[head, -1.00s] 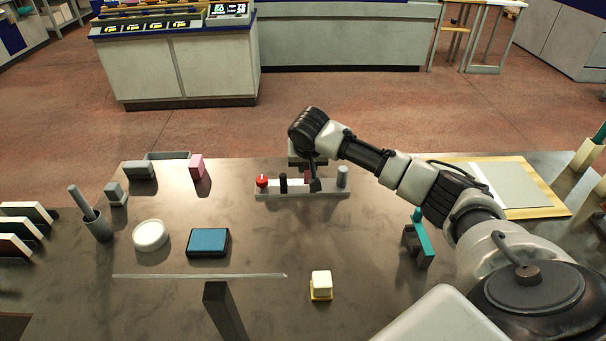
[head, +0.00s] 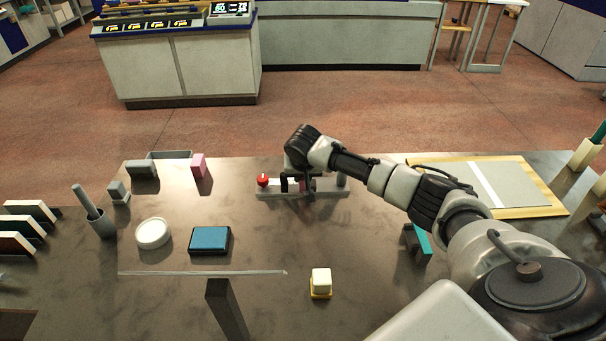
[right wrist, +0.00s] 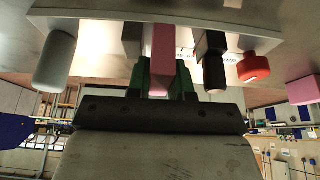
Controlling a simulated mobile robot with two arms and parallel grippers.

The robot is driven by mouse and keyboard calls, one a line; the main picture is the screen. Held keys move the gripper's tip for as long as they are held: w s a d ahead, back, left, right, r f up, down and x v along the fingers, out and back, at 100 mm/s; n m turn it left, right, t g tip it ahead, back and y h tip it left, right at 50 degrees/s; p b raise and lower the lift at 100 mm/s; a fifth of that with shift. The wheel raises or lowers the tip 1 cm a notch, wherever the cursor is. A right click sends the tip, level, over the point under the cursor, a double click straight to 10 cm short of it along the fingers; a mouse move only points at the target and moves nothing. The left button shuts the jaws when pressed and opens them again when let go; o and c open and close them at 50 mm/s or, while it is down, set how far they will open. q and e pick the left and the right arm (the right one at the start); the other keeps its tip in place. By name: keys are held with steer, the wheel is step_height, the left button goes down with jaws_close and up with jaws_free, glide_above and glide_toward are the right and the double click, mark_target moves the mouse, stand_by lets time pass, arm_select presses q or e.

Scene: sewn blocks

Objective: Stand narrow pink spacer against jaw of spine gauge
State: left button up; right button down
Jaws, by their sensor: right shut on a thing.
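The spine gauge (head: 268,193) is a pale bar at the back middle of the table, with a red knob (head: 263,180) at its left end. My right gripper (head: 301,186) is low over the gauge. In the right wrist view its green-padded fingers (right wrist: 163,80) are shut on the narrow pink spacer (right wrist: 160,45), which stands upright at the gauge. A grey block (right wrist: 131,40) of the gauge is right beside the spacer; I cannot tell whether they touch. A black peg (right wrist: 212,68) is on the other side, with a gap. My left gripper is not in view.
A wider pink block (head: 198,161) and grey blocks (head: 143,170) stand at the back left. A blue pad (head: 209,239), a white round dish (head: 152,233) and a yellow-white cube (head: 321,281) are nearer. A framed board (head: 510,185) lies at the right.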

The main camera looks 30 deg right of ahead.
steer(key=shift+s+a+f, duration=0.1)
steer(key=shift+s+f, duration=0.15)
steer(key=shift+f, duration=0.2)
steer(key=shift+s+a+f, duration=0.1)
steer(key=shift+s+f, duration=0.1)
steer(key=shift+f, duration=0.2)
steer(key=c, duration=1.2)
jaws_free()
steer(key=shift+o, duration=0.9)
steer(key=shift+w+a+f, duration=0.1)
steer(key=shift+w+a, duration=0.05)
steer(key=shift+r, duration=0.3)
steer(key=w+d+v, duration=0.1)
steer(key=v, duration=1.1)
steer(key=shift+s+r+b, duration=0.15)
steer(key=shift+r+b, duration=0.15)
steer(key=shift+r, duration=0.25)
steer(key=shift+a, duration=0.15)
